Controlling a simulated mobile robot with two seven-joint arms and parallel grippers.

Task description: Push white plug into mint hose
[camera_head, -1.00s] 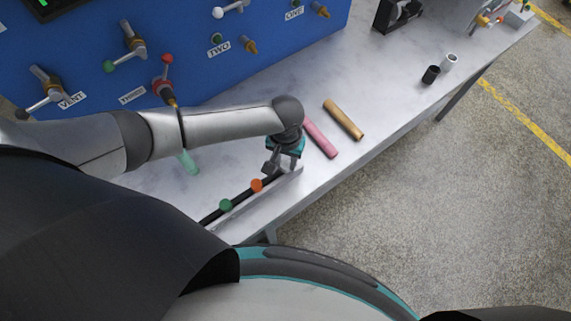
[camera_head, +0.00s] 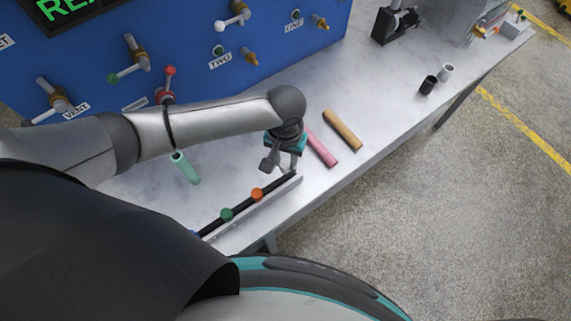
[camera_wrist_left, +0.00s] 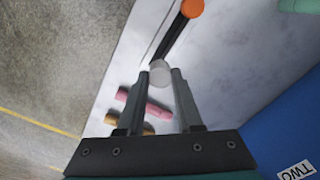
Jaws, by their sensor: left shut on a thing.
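The white plug (camera_wrist_left: 160,73) shows between my left fingertips in the left wrist view. My left gripper (camera_wrist_left: 160,84) is shut on it; in the head view this gripper (camera_head: 280,166) is over the far end of the plug rack, and the plug is hard to make out there. A piece of mint (camera_wrist_left: 300,5) also shows at the top right of the left wrist view. The gripper and plug are apart from the hose. My right gripper is out of view.
The black rack (camera_head: 240,205) holds an orange plug (camera_head: 257,194) and a green plug (camera_head: 226,214). Pink (camera_head: 321,147) and tan (camera_head: 343,130) tubes lie right of the gripper. The blue panel (camera_head: 180,40) with valves stands behind. Table space lies around the hose.

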